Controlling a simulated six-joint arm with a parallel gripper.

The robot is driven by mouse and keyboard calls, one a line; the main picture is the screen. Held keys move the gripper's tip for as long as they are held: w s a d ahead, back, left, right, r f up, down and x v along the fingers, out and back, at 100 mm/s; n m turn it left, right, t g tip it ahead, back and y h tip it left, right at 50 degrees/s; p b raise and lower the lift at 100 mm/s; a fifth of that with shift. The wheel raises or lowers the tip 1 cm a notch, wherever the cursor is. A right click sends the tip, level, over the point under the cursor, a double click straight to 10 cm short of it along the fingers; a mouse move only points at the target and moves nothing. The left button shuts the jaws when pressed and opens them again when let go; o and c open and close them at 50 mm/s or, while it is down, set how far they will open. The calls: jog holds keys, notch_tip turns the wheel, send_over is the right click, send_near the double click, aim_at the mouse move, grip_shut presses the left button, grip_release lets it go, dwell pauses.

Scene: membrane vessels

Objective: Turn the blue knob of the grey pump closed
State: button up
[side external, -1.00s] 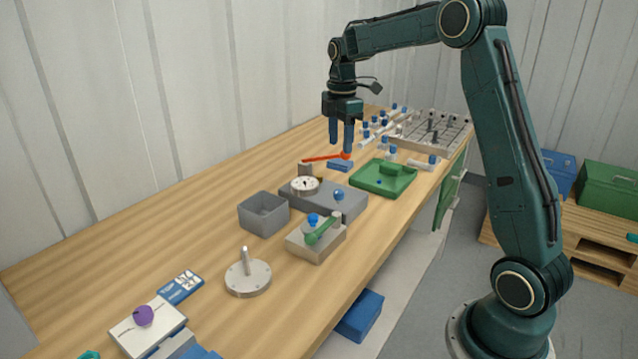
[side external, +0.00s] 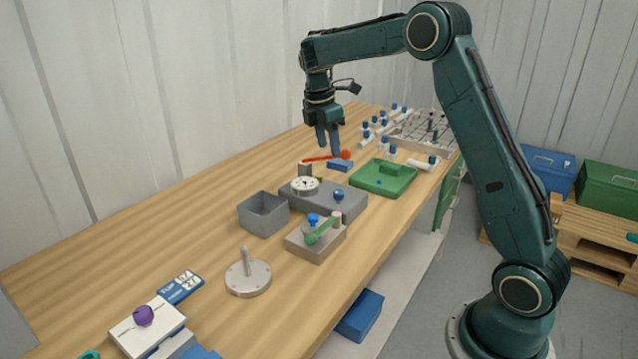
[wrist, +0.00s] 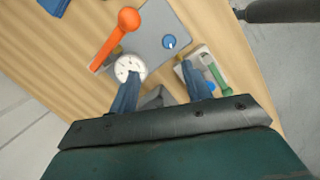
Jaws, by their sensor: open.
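The grey pump (side external: 350,207) is a low grey block on the wooden bench, with a white round gauge (side external: 305,185) at one end. Its blue knob (side external: 338,195) stands on top near the other end. In the wrist view the pump (wrist: 165,18) lies beyond my fingers, with the blue knob (wrist: 169,41) showing a white mark. My gripper (side external: 329,147) is open and empty, in the air above the bench and apart from the knob. In the wrist view the fingers of my gripper (wrist: 159,76) are spread, and the knob shows in line with the gap between them.
A red-orange handle (side external: 346,155) rises behind the gauge. A beige block (side external: 318,250) with a green lever and another blue knob stands nearer the camera. A grey open bin (side external: 263,222) and a green tray (side external: 402,188) flank the pump. The bench's left side is clear.

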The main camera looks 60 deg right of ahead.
aim_at(338, 191)
jog(key=shift+a+g+h, duration=0.6)
jog(key=shift+a+h, duration=0.4)
jog(key=shift+a, duration=0.9)
jog(key=shift+d+f, duration=0.15)
jog(key=shift+f, duration=0.05)
jog(key=shift+x, duration=6.75)
jog(key=shift+c, duration=0.4)
jog(key=c, duration=0.9)
